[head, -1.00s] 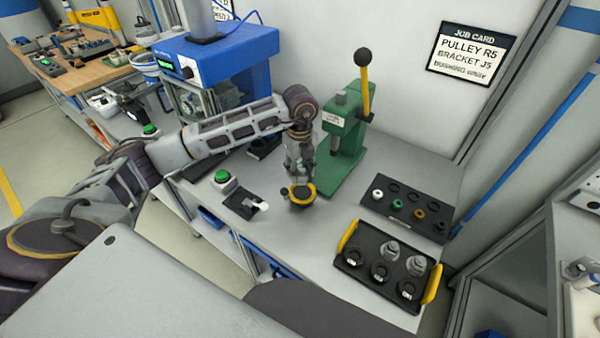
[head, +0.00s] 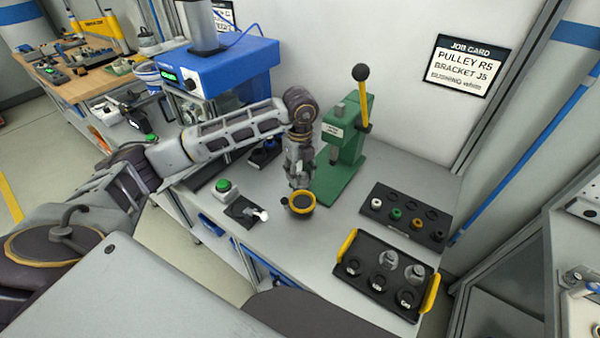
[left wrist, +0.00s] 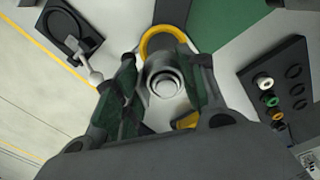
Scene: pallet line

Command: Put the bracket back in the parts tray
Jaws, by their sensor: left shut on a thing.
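My left gripper (head: 298,184) is shut on a grey, round, stepped part, which looks like the bracket (left wrist: 165,82); in the left wrist view it lies between the two fingers. In the head view the fingers largely hide it. The gripper is at the far edge of a dark, yellow-rimmed round holder (head: 301,203), whose yellow rim also shows in the left wrist view (left wrist: 148,40). I cannot tell whether part and holder touch. The parts tray (head: 342,274), black with yellow handles, is at lower right, with grey parts and several dark round places. My right gripper is not in view.
A green lever press (head: 345,150) stands just behind and right of the gripper. A black rack (head: 380,215) with small coloured bushings lies behind the tray. A green button (head: 223,185) and a black fixture (head: 241,210) are to the left. Bare bench lies between holder and tray.

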